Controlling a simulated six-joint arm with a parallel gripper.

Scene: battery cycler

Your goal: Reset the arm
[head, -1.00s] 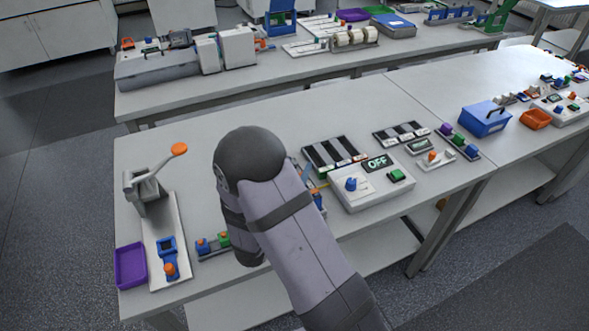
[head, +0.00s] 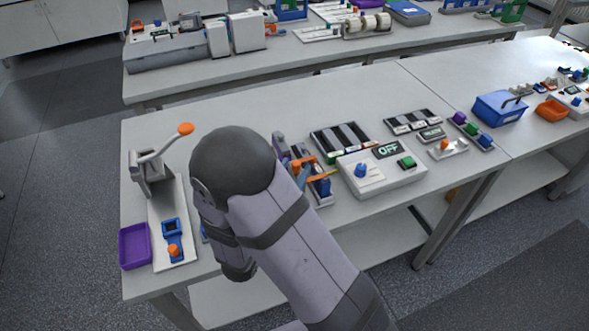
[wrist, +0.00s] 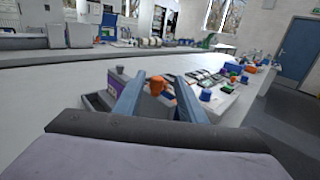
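My arm (head: 290,230) reaches up from the lower right in the head view and hides part of the bench. In the wrist view my gripper (wrist: 160,97) shows two blue-grey fingers spread apart with nothing held between them. An orange knob (wrist: 157,86) on a grey and purple device shows between the fingers, beyond them; I cannot tell the distance. In the head view, a device with orange and blue parts (head: 319,185) stands just right of my arm, partly hidden. The white control box (head: 375,178) has a blue knob, a green button and a display reading OFF.
A lever press (head: 148,172) and a purple tray (head: 135,246) stand at the bench's left end. Black slotted trays (head: 345,140), a blue box (head: 498,107) and an orange bin (head: 552,109) lie to the right. The bench's back left is clear.

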